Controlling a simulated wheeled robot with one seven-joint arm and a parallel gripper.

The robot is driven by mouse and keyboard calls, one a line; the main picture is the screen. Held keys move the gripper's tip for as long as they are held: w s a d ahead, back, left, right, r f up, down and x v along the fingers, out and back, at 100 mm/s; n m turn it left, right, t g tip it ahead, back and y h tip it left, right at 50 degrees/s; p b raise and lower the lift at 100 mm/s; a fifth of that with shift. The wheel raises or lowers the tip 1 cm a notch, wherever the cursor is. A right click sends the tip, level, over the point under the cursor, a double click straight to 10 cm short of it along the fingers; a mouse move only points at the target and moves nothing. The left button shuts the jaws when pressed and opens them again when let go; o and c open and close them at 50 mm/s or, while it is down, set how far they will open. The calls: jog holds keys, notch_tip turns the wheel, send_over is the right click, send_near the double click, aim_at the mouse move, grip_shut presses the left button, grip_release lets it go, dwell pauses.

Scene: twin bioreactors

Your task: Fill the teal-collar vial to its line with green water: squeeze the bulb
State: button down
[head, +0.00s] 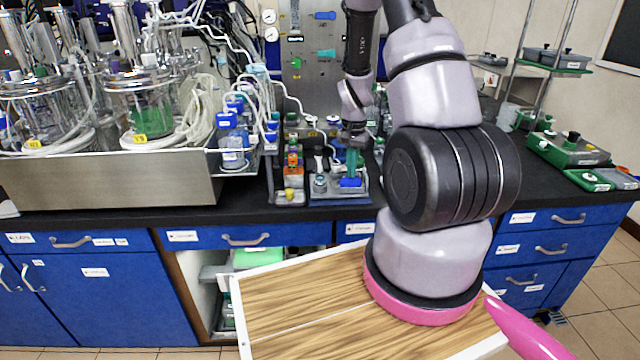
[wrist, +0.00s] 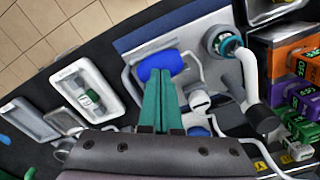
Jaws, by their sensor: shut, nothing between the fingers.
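The blue bulb (head: 350,183) lies on a small grey stand at the front of the black bench; in the wrist view (wrist: 160,66) it sits just beyond my fingertips. My gripper (head: 353,174) points down over it with its green fingers (wrist: 161,78) shut together and nothing between them. The tips overlap the bulb's near edge in the picture; I cannot tell whether they touch it. The teal-collar vial (wrist: 222,42) stands beside the bulb on the same stand, with a white tube close to it. It also shows in the head view (head: 320,184). Its liquid level is not readable.
Orange and purple boxes (wrist: 290,65) stand close by the vial. Two glass bioreactors stand in a steel tray (head: 110,185) at left, one holding green liquid (head: 152,118). White trays (wrist: 85,92) lie on the bench. Green-based equipment (head: 568,148) is at far right.

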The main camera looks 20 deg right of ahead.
jog(key=shift+f, duration=0.7)
jog(key=shift+r, duration=1.5)
jog(key=shift+f, duration=0.1)
